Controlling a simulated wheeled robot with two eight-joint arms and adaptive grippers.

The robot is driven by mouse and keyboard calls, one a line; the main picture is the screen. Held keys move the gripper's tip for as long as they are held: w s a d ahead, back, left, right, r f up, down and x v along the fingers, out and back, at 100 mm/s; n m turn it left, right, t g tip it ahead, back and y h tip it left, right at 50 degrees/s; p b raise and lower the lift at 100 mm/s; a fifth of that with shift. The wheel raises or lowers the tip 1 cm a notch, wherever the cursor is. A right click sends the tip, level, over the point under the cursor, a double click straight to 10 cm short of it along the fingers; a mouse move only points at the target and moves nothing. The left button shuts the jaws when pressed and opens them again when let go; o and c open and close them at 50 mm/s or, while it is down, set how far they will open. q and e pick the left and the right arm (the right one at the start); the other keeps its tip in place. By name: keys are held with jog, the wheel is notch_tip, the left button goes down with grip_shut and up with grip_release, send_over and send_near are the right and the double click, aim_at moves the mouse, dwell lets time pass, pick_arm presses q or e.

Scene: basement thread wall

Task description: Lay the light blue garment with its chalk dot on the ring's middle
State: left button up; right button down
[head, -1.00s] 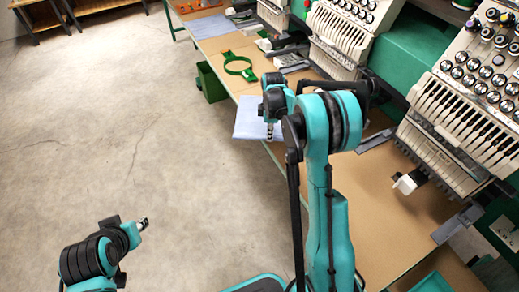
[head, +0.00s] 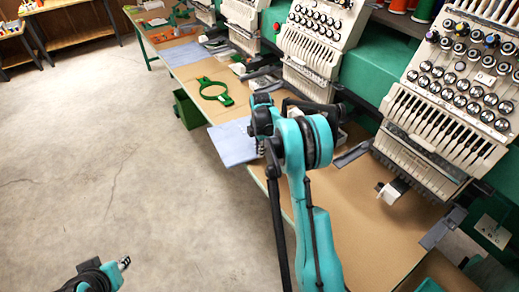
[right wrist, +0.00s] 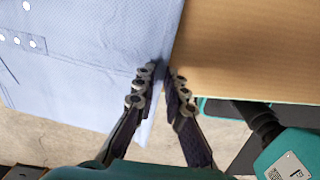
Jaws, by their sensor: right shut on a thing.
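The light blue garment (head: 230,145) lies flat on the table's front edge, with part of it overhanging. Its folded cloth with white buttons fills the upper left of the right wrist view (right wrist: 90,60). I cannot make out a chalk dot. The green ring (head: 214,91), with a tab on either side, lies on the table beyond the garment. My right gripper (right wrist: 160,78) is shut on the garment's edge; in the head view my arm partly hides it. My left gripper (head: 124,263) is low at the left, over the floor, far from the garment; its jaws are too small to judge.
Embroidery machines (head: 320,45) line the right side of the table (head: 350,225). A green bin (head: 188,110) stands on the floor by the table's front edge. Another bluish cloth (head: 183,54) lies farther along. Bare table lies between the garment and the ring.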

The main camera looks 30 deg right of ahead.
jog(key=shift+f+b, duration=0.4)
jog(key=shift+f, duration=0.4)
jog(key=c, duration=1.5)
grip_release()
notch_tip(320, 180, up, 12)
jog(key=shift+s, duration=0.15)
